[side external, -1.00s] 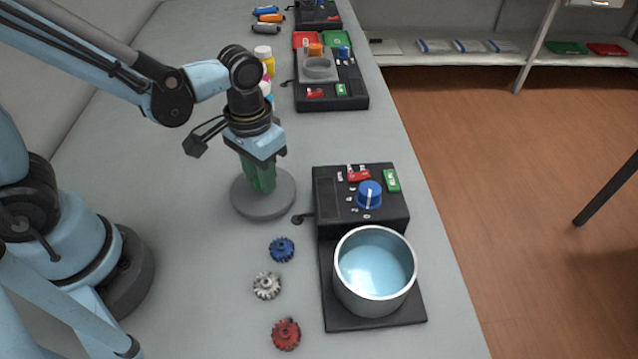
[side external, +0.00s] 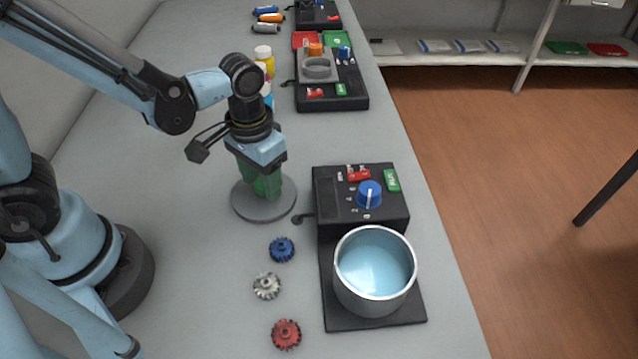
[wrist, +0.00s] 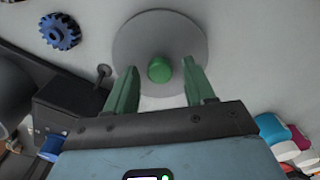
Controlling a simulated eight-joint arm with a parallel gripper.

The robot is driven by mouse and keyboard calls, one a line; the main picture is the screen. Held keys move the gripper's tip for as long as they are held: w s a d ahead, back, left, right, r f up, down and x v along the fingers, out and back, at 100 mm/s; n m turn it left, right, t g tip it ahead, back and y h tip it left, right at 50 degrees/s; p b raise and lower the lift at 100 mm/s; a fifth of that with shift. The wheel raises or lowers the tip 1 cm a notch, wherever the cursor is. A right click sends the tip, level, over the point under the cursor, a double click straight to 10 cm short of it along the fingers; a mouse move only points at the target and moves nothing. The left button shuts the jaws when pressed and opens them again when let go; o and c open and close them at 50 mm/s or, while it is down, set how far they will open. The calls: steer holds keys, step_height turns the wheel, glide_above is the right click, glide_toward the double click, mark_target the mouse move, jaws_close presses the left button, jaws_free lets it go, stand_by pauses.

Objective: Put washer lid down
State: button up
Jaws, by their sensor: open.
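The washer lid (side external: 248,205) is a round grey disc lying flat on the table, left of the washer. In the wrist view the lid (wrist: 135,45) shows a green knob (wrist: 159,69) at its middle. My gripper (side external: 262,188) is over the lid with its green fingers pointing down. In the wrist view my gripper (wrist: 163,80) is open, one finger on each side of the knob with gaps showing. The washer's open tub (side external: 374,265) holds light blue liquid or a blue floor; I cannot tell which. It stands on a black base (side external: 350,318).
The black control box (side external: 335,210) behind the tub has a blue dial (side external: 368,194), a red switch and a green button. Blue (side external: 281,249), white (side external: 267,286) and red (side external: 286,334) gears lie left of the washer. Bottles (side external: 264,60) and another station (side external: 330,95) stand farther back.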

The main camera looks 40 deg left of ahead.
mark_target(262, 183)
step_height(262, 183, up, 12)
steer(key=a+t, duration=0.7)
steer(key=shift+w+f, duration=0.15)
steer(key=shift+w, duration=0.2)
stand_by(0.4)
steer(key=shift+o, duration=0.4)
